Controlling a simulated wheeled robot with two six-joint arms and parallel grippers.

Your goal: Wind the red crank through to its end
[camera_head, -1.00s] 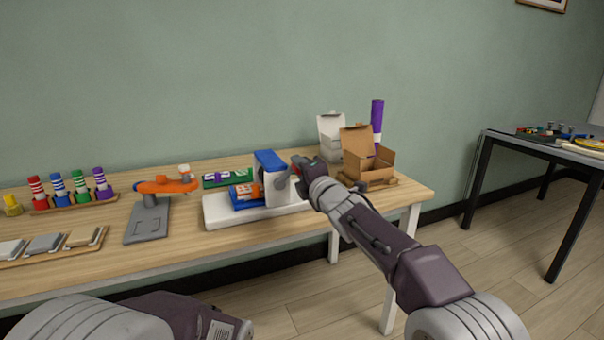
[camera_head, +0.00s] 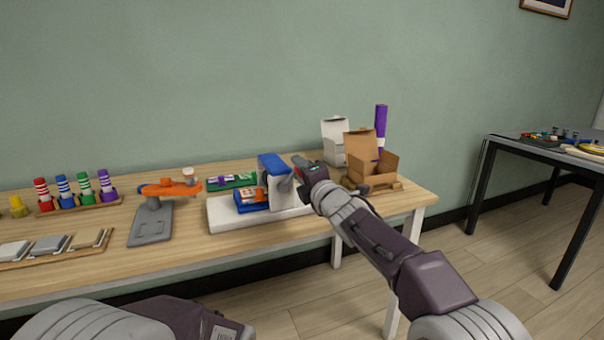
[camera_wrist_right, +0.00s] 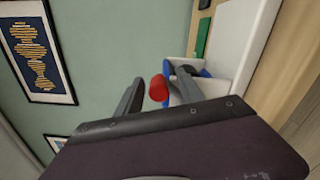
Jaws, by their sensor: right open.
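The red crank knob (camera_wrist_right: 158,88) sits between the parted fingers of my right gripper (camera_wrist_right: 160,92) in the right wrist view. A gap shows on the right side of the knob; the left finger is close to it. The crank is on the right side of a white and blue machine (camera_head: 273,180) on a white base. My left arm shows at the lower left, but its gripper is out of view.
Right of the machine stand an open cardboard box (camera_head: 372,176), a white box (camera_head: 335,148) and a purple tube (camera_head: 380,125). An orange and grey device (camera_head: 168,188) and striped markers (camera_head: 85,190) are on the left of the wooden table (camera_head: 190,240).

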